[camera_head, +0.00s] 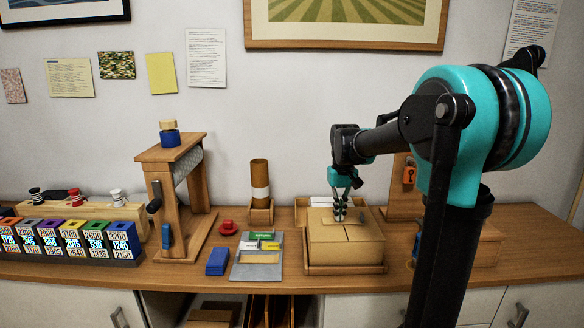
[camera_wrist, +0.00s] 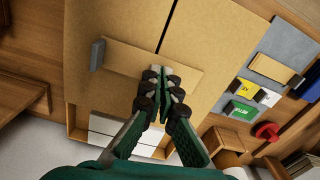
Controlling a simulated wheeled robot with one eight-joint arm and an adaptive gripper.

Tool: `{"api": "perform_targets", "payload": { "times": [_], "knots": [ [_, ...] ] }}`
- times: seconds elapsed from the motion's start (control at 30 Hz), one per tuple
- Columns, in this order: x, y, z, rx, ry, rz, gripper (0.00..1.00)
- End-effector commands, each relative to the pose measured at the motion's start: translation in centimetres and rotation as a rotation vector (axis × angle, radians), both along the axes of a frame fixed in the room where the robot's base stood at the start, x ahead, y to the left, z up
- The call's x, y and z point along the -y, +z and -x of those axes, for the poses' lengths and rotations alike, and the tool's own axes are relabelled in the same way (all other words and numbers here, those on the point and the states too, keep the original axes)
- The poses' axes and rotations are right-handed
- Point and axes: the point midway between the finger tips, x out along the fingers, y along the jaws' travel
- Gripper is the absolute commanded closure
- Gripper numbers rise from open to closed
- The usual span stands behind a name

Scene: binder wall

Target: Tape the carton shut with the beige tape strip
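The brown carton (camera_head: 345,245) sits on the counter with its top flaps folded flat and a dark seam between them. The beige tape strip (camera_wrist: 185,72) lies flat across this seam in the wrist view, with a small grey block (camera_wrist: 97,54) at its left end. My gripper (camera_wrist: 160,78) points down at the middle of the strip, over the seam. Its fingers are together, and their tips hide part of the strip. I see no strip lifted between them. The gripper also shows above the carton top (camera_head: 340,212).
A grey tray (camera_head: 245,270) with coloured labels and a beige patch lies left of the carton. Nearby are a blue block (camera_head: 217,262), a red knob (camera_head: 228,227) and a brown tube (camera_head: 260,180). A wooden stand (camera_head: 170,190) is farther left. A wooden rim borders the carton.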

Motion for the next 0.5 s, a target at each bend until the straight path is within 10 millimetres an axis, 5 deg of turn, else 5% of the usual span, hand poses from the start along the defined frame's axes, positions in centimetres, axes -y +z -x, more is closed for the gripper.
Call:
{"api": "perform_targets", "payload": {
  "times": [0.5],
  "knots": [
    [0.0, 3.8, 0.0, 0.0, 0.0, 0.0, 1.0]
  ]
}}
